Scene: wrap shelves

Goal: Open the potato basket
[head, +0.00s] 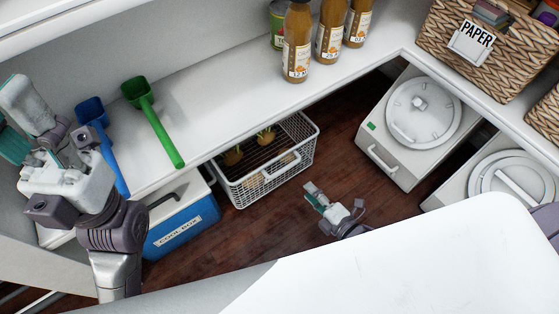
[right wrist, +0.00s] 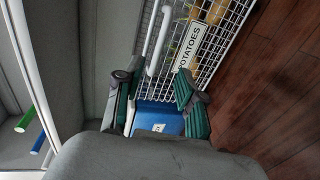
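The potato basket is a white wire basket (head: 240,193) on the floor, partly under the shelf edge, with brown, green-topped produce inside. Its white bar handle (head: 281,166) faces the aisle. In the right wrist view the handle (right wrist: 158,40) and the POTATOES label (right wrist: 190,47) show ahead of the fingers. My right gripper (head: 316,193) is low over the floor, right of the basket and apart from it. In the right wrist view its fingers (right wrist: 155,97) are spread with nothing between them. My left gripper (head: 42,125) is raised at the far left, its fingertips unclear.
A blue cool box (head: 181,226) stands left of the basket. Green (head: 155,122) and blue (head: 104,150) scoops and sauce bottles (head: 297,45) are on the shelf above. A white lidded bin (head: 395,150) stands to the right. Wooden floor (head: 345,130) lies clear between basket and bin.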

